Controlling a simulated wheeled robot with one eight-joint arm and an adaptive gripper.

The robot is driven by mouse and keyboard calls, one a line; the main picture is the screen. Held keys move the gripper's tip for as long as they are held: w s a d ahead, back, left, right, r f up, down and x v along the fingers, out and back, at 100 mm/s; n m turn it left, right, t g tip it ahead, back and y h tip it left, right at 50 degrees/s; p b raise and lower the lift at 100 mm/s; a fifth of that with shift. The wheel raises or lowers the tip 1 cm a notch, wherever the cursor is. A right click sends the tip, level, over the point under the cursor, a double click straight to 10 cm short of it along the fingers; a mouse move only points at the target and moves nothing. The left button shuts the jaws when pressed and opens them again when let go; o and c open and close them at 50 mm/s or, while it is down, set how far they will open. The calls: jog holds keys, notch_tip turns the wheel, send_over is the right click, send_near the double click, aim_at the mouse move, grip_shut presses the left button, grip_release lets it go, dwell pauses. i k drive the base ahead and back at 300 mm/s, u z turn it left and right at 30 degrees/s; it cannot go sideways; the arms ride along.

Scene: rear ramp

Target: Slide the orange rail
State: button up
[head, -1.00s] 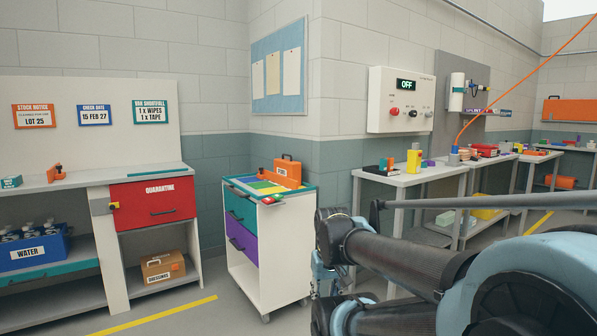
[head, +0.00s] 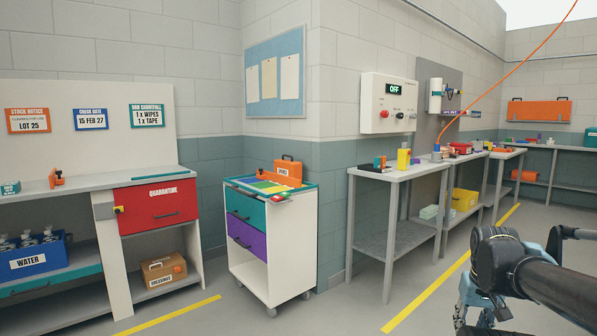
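I cannot make out for certain which thing is the orange rail. A wide orange panel (head: 541,111) is on the far wall at the right, with small dark fittings along its top. An orange cylinder (head: 523,176) lies below it on a low shelf. A small orange bracket (head: 56,179) stands on the left bench, apart from a flat teal strip on the same top. My gripper (head: 482,318) is low at the right, over the floor and apart from all of these. Its fingertips are small and cut by the lower edge, so its opening is unclear.
A white cart (head: 310,240) with teal and purple drawers stands mid-view, an orange case (head: 287,172) on top. Grey worktables (head: 395,172) line the right wall. The left bench has a red drawer (head: 155,205). Floor between the cart and my arm is clear.

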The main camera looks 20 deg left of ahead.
aim_at(275, 177)
jog(key=z, duration=0.35)
jog(key=i, duration=1.35)
jog(key=u, duration=0.6)
jog(key=i, duration=1.1)
jog(key=u, duration=1.15)
jog(key=i, duration=0.9)
jog(key=u, duration=0.55)
